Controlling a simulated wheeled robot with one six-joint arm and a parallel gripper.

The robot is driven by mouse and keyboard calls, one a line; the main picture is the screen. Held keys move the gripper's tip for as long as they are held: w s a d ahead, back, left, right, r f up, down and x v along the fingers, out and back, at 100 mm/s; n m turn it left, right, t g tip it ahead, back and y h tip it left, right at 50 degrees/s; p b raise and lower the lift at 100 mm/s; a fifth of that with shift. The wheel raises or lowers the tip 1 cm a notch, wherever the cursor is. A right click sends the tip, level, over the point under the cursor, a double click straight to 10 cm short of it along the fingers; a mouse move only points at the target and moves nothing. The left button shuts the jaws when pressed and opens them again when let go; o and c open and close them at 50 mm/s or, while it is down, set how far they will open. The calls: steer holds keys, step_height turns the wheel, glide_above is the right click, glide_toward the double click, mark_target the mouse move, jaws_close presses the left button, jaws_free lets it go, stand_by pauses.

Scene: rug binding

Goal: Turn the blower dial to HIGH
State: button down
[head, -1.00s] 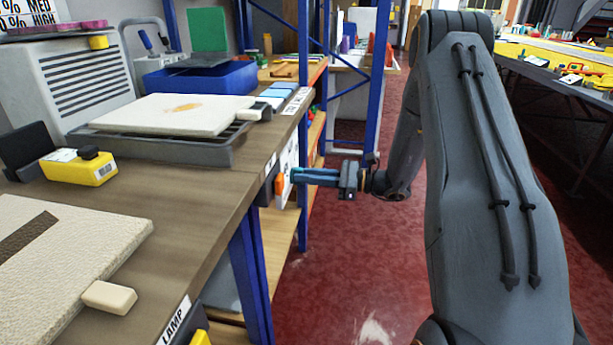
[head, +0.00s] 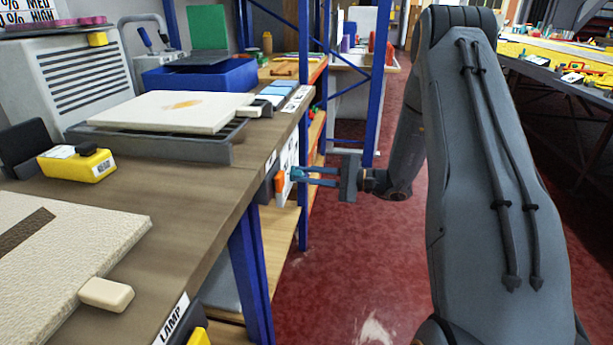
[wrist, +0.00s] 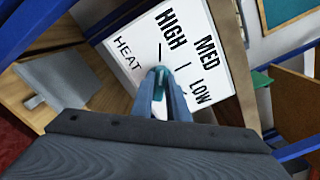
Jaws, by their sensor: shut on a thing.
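The white blower panel (wrist: 128,62) carries the words HEAT, HIGH, MED and LOW, with tick marks, in the wrist view. In the head view the panel (head: 289,160) is on the bench's front side. A small teal dial (wrist: 160,71) shows between my fingertips, mostly hidden by them. My gripper (wrist: 162,80) is shut on the dial, below the HIGH tick in the wrist picture. In the head view my gripper (head: 296,175) reaches the panel from the right. I cannot tell exactly which mark the dial's pointer is on.
An orange part (head: 280,186) sits beside the panel. The wooden bench (head: 190,195) is at left, with a yellow box (head: 88,169) and a cream board (head: 168,112) on it. A blue shelf post (head: 305,190) stands close by my gripper. Red floor (head: 340,260) is open below.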

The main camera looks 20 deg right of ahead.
steer(key=shift+n, duration=0.9)
steer(key=c, duration=1.7)
jaws_free()
steer(key=v, duration=0.8)
steer(key=shift+a+f, duration=0.1)
